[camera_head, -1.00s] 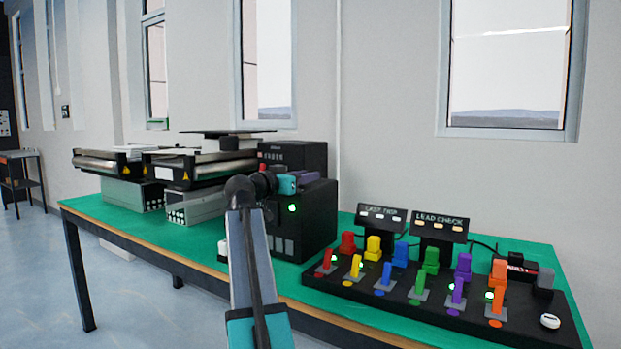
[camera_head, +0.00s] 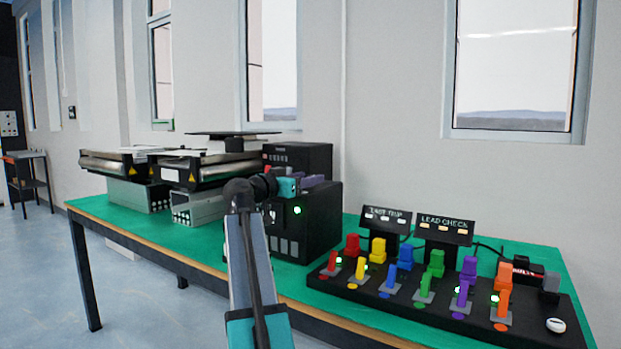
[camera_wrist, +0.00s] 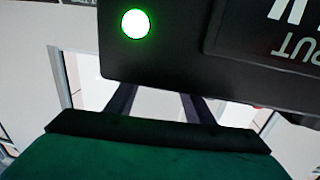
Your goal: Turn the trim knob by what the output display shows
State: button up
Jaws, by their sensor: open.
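A black box (camera_head: 325,222) with a green lit lamp stands on the green table, behind my arm. In the wrist view the same kind of black housing (camera_wrist: 165,65) fills the top, with a round green lamp (camera_wrist: 136,23). A raised dark panel (camera_wrist: 265,30) beside it carries white lettering ending in "PUT", seen rotated and cut off. No reading is legible. I cannot make out the trim knob. My gripper (camera_wrist: 158,103) is open, its two dark fingers apart at the housing's edge, with nothing seen between them. In the head view it is by the box's upper front, small and unclear.
Two roller conveyors (camera_head: 205,170) stand on the table (camera_head: 150,229) at the left. A black switch board (camera_head: 455,316) with several coloured levers lies at the right. Floor is open at the left.

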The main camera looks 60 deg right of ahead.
jog(key=w+a+p, duration=0.1)
jog(key=a+p, duration=0.1)
jog(key=a, duration=1)
jog(key=shift+w, duration=0.15)
jog(key=shift+d+r+p, duration=0.1)
jog(key=shift+r+p, duration=0.1)
jog(key=shift+p, duration=0.6)
jog(key=d+p, duration=0.1)
jog(key=p, duration=0.6)
jog(key=d+p, duration=0.1)
jog(key=p, duration=0.6)
jog(key=shift+d+r, duration=0.3)
jog(key=shift+d, duration=0.1)
jog(key=p, duration=0.2)
jog(key=shift+s+d+f+p, duration=0.2)
jog(key=shift+d+f+p, duration=0.05)
jog(key=shift+p, duration=0.05)
jog(key=shift+f, duration=0.1)
jog(key=shift+d, duration=0.15)
jog(key=shift+s+d+p, duration=0.2)
jog(key=shift+s+d, duration=0.05)
jog(key=shift+d, duration=2)
jog(key=shift+s+d+p, duration=0.2)
jog(key=shift+s+d, duration=0.1)
jog(key=shift+d, duration=1.9)
jog(key=shift+s+d+p, duration=0.2)
jog(key=shift+s+d, duration=0.05)
jog(key=shift+d, duration=2)
